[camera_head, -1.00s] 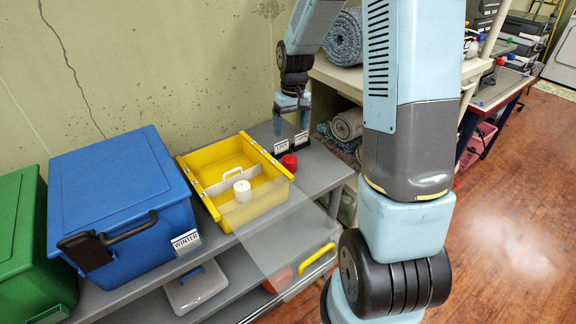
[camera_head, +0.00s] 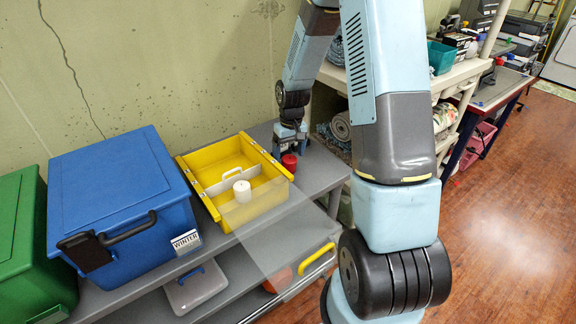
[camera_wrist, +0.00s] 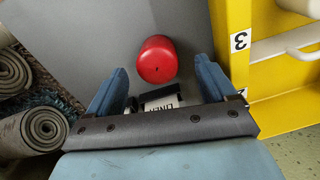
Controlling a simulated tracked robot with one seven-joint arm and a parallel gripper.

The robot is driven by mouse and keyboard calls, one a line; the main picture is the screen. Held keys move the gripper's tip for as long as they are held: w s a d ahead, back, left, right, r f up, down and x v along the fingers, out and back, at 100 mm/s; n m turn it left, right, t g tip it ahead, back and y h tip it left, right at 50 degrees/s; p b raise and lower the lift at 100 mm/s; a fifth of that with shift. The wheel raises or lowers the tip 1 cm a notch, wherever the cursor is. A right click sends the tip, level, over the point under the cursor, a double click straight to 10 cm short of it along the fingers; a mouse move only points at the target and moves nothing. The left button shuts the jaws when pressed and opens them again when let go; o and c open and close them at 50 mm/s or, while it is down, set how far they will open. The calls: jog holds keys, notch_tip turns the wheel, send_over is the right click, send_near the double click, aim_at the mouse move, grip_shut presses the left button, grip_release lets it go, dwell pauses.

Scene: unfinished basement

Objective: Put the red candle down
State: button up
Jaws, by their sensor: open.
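The red candle (camera_head: 289,161) stands on the grey shelf top, just right of the yellow toolbox. In the wrist view the red candle (camera_wrist: 157,60) shows from above, upright, ahead of and between my fingertips. My gripper (camera_head: 290,139) is low over the shelf behind the candle. In the wrist view my gripper (camera_wrist: 155,80) has its two blue fingers spread wide with a gap around the candle. Nothing is visibly held. A small labelled black holder (camera_wrist: 162,103) lies between the fingers, partly hidden by the gripper's body.
The yellow toolbox (camera_head: 188,180) holds a white candle (camera_head: 242,191) and stands close beside my gripper. A blue bin (camera_head: 120,190) and a green bin (camera_head: 30,240) stand further left. Rolled rugs (camera_wrist: 35,132) lie on the other side. Bare shelf surface (camera_head: 322,172) lies to the right.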

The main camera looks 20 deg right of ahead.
aim_at(290, 158)
jog(key=shift+f, duration=2.3)
jog(key=c, duration=1.3)
